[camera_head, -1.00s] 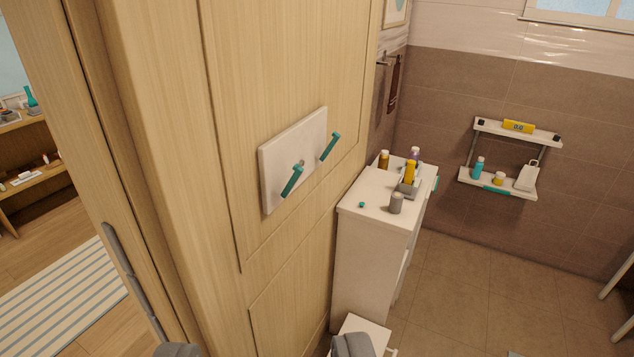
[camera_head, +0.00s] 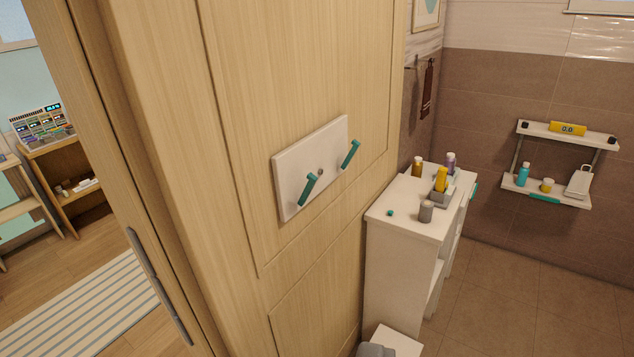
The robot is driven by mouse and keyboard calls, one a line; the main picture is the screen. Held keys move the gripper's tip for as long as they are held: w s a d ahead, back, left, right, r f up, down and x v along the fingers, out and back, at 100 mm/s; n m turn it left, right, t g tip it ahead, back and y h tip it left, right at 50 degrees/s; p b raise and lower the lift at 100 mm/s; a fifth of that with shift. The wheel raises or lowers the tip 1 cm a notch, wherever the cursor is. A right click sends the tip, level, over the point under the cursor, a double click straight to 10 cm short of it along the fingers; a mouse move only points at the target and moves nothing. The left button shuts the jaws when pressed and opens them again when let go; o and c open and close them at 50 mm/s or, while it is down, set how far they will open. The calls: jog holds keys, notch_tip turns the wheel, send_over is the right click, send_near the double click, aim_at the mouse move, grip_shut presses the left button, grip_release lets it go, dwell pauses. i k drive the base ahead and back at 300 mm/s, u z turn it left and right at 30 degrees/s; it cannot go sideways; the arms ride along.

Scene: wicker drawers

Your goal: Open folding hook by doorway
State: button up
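A white mounting plate (camera_head: 292,165) is fixed to the light wood panel by the doorway. It carries two teal hooks, a left one (camera_head: 308,189) and a right one (camera_head: 350,154). Both are slanted bars standing out from the plate, with a small round dark mark between them. Only one grey fingertip of my gripper (camera_head: 375,350) shows, at the bottom edge, well below the plate and apart from the hooks. The other finger is out of frame. Nothing is seen in the gripper.
A white cabinet (camera_head: 395,270) with bottles on top stands right of the panel, with a low white piece (camera_head: 397,340) before it. A wall shelf (camera_head: 550,195) hangs farther right. At left are a door edge with a grey handle (camera_head: 160,287) and a striped rug (camera_head: 85,310).

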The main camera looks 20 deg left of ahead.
aim_at(312, 178)
jog(key=z, duration=0.05)
jog(key=i, duration=1)
jog(key=u, duration=0.05)
